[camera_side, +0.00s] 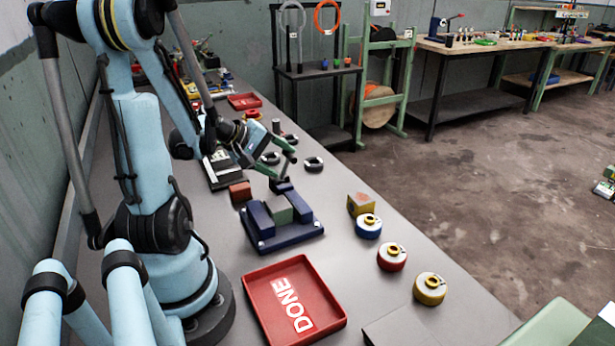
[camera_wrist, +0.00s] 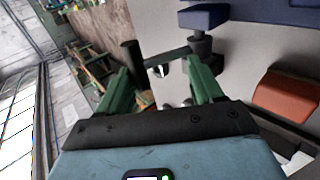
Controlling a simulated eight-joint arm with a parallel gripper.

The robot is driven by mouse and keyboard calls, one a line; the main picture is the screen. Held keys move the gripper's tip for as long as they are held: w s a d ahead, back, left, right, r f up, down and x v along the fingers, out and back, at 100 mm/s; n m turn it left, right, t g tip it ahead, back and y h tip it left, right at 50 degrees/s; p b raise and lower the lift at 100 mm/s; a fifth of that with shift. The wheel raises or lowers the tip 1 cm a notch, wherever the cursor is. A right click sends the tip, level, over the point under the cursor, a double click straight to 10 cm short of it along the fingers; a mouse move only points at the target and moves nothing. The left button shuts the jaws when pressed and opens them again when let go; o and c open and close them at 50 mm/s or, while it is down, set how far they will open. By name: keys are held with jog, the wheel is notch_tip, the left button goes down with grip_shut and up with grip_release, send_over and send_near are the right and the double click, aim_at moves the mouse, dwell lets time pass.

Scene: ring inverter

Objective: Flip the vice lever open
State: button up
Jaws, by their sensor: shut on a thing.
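The dark blue vice (camera_side: 298,233) stands on the bench in front of my arm, with a green block (camera_side: 279,210) between its jaws. Its lever stands at the back end. In the wrist view the lever (camera_wrist: 167,54) runs left from a short post beside a blue part of the vice (camera_wrist: 204,16) to a dark upright handle (camera_wrist: 131,58). My gripper (camera_side: 286,163) is low over the back of the vice. The exact contact is partly hidden.
A reddish block (camera_side: 240,192) lies left of the vice. A red DONE tray (camera_side: 337,322) is in front. A wooden block (camera_side: 360,203) and blue (camera_side: 368,227), red (camera_side: 392,257) and yellow (camera_side: 430,289) round pieces line the right. Dark rings (camera_side: 314,164) lie behind.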

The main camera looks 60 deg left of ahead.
jog(key=shift+w, duration=0.1)
dwell(0.3)
jog(key=o, duration=1.5)
jog(key=shift+w+d+r, duration=0.35)
jog(key=shift+d+r, duration=1.45)
jog(key=shift+d, duration=0.1)
jog(key=shift+w+d+r, duration=0.4)
jog(key=shift+d+r, duration=1.45)
jog(key=shift+d, duration=0.1)
jog(key=shift+w+d+r, duration=0.35)
jog(key=shift+d+r, duration=1.45)
jog(key=shift+d, duration=0.1)
